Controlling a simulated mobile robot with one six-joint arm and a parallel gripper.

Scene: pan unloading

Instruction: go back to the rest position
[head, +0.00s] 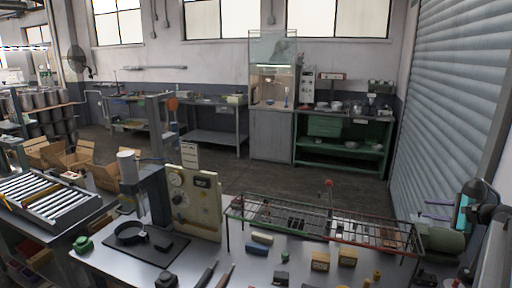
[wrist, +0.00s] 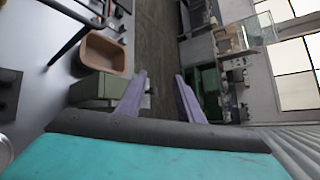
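My gripper (head: 426,209) is at the right edge of the head view, raised above the right end of the workbench, with its purple fingers pointing left. In the wrist view, my gripper (wrist: 160,75) shows two purple fingers spread apart with nothing between them. Floor and distant furniture show through the gap. My gripper touches nothing that I can see.
A wire rack (head: 300,213) stands on the workbench (head: 240,262), left of my gripper. A green motor-like body (head: 440,241) is below it. A brown open tray (wrist: 101,53) lies left of the fingers in the wrist view. A grey shutter (head: 455,100) is behind on the right.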

